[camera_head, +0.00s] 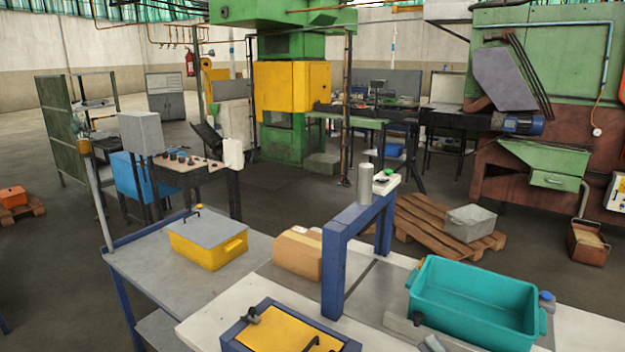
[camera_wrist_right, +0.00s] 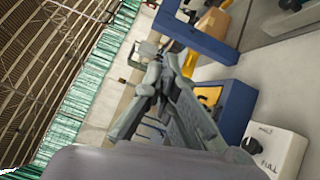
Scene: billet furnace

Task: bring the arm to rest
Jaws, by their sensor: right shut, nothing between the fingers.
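My right gripper (camera_wrist_right: 160,78) shows in the right wrist view as dark grey linked fingers. The fingers are together and hold nothing. They are seen in front of the blue fixture and the bench, with no contact that I can make out. In the head view I cannot clearly make out the right gripper. My left gripper and left arm are in neither view.
The bench holds a blue fixture with a yellow plate (camera_head: 275,330), a blue frame (camera_head: 336,270), a teal bin (camera_head: 470,310) and a cardboard box (camera_head: 297,252). A yellow box (camera_head: 210,252) stands on the left table. A white labelled box (camera_wrist_right: 275,150) sits near the gripper.

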